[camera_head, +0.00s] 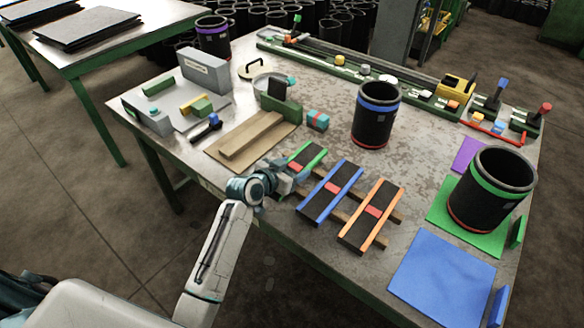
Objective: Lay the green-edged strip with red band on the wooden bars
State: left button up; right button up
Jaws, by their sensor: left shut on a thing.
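The green-edged strip (313,157) is dark with a red band and lies left of the blue-edged strip. My left gripper (292,168) reaches it from the front left and is shut on its near end, hiding that end. The wooden bars (394,216) run under the blue-edged strip (331,190) and the orange-edged strip (371,214), which lie side by side, each with a red band. My arm hides the left ends of the bars, so I cannot tell whether the green-edged strip touches them. My right gripper is out of view.
A black sleeve with a blue band (376,114) stands behind the strips. Another sleeve (490,190) stands on a green mat (438,213) at the right, near a blue mat (442,272). A wooden board (250,136) and a small red-and-teal block (317,120) lie behind my gripper.

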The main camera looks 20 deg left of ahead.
pick_arm(q)
jog(key=shift+f, duration=0.15)
jog(key=o, duration=1.2)
jog(key=shift+c, duration=0.2)
jog(key=b+v, duration=0.1)
jog(key=v, duration=1)
jog(key=shift+b, duration=0.3)
